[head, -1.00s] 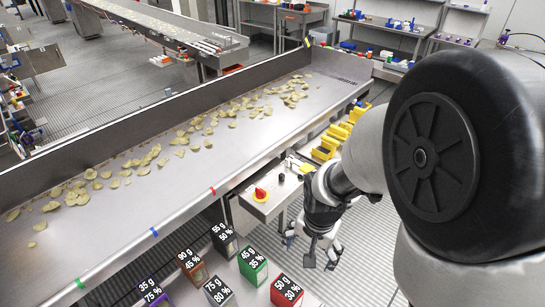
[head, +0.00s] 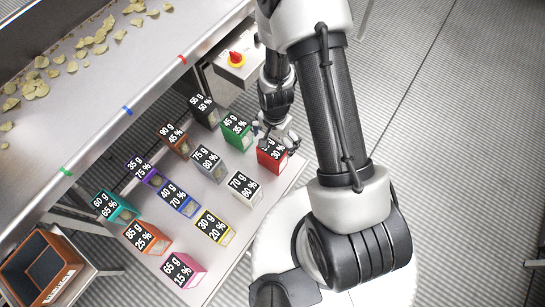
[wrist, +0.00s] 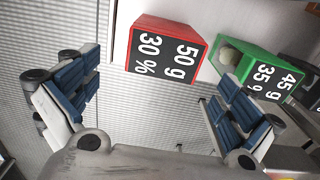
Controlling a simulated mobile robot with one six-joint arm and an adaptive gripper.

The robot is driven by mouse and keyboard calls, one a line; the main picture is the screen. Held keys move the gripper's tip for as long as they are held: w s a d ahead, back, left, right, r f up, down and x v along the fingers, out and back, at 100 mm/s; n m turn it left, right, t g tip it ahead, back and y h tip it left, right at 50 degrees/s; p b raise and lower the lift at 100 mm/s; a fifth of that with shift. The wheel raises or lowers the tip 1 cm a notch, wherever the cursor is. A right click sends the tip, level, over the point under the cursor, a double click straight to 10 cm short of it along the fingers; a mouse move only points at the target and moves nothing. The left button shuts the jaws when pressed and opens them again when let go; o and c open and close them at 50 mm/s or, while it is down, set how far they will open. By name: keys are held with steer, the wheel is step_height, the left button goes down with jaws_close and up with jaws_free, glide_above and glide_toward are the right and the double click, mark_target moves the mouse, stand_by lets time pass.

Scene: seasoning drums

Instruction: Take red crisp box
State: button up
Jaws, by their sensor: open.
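The red crisp box (head: 271,155), its black face marked 50 g 30 %, stands at the right edge of the box shelf in the head view. It also shows in the wrist view (wrist: 165,50), upper middle, ahead of the gap between my fingers. My gripper (head: 274,132) is at the box's far side in the head view and partly covers its label. In the wrist view my gripper (wrist: 155,92) is open, with blue-padded fingers apart and nothing between them. Whether a finger touches the box cannot be told.
The green box (wrist: 248,68) stands close beside the red one. Grey (head: 208,161), white (head: 243,187) and several other coloured boxes share the shelf. A conveyor with crisps (head: 90,80) runs at upper left. A red-knobbed control box (head: 236,66) stands behind my gripper.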

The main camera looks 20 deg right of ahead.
mark_target(273, 148)
steer(key=f+b, duration=0.1)
steer(key=f, duration=0.1)
steer(key=f+b, duration=0.1)
steer(key=f, duration=0.4)
steer(key=shift+w+a+b, duration=0.1)
steer(key=shift+a+b, duration=0.25)
steer(key=shift+b, duration=0.05)
steer(key=shift+r, duration=0.15)
steer(key=shift+c, duration=0.4)
steer(key=c, duration=1.4)
